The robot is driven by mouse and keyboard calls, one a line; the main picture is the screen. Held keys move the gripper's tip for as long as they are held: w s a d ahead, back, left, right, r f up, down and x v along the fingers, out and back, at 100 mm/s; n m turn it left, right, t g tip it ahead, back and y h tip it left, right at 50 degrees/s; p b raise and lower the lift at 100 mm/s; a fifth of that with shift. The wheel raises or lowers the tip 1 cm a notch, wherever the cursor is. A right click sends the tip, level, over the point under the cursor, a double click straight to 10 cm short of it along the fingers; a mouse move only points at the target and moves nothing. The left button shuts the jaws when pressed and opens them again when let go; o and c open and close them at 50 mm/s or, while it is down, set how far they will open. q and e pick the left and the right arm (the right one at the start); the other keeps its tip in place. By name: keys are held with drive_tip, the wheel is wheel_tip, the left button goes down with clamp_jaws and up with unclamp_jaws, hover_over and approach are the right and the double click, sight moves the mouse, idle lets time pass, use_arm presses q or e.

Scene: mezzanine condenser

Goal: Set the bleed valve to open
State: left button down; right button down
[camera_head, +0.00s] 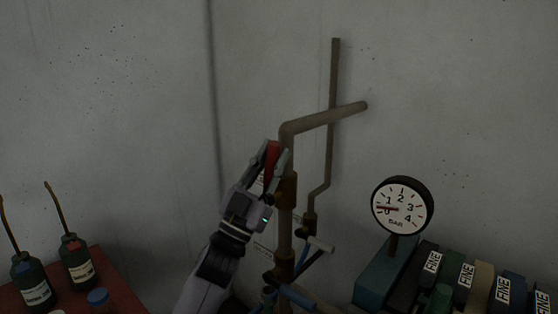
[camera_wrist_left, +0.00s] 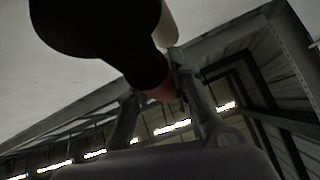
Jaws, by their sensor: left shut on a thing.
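A red lever (camera_head: 272,163) stands upright on a brass valve body (camera_head: 287,190) on the vertical pipe, left of the bend. My left gripper (camera_head: 272,155) is shut on this red lever, with its fingers on either side of it. In the left wrist view the lever's reddish part (camera_wrist_left: 160,92) shows between my left gripper's fingers (camera_wrist_left: 163,105). Labels behind the gripper are partly hidden and unreadable, so I cannot tell from them which valve is the bleed valve. My right gripper is not in view.
Oil cans (camera_head: 77,262) stand on a red surface at left; boxes marked FINE (camera_head: 465,276) stand at right.

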use_arm(q)
drive_tip(key=shift+w+a+r+n+t+y, duration=0.1)
drive_tip(key=shift+a+r+n+t+y, duration=0.1)
drive_tip(key=shift+n+t+y, duration=0.35)
drive_tip(key=c, duration=1.4)
unclamp_jaws()
drive_tip(key=shift+f, duration=0.15)
drive_tip(key=v, duration=1.2)
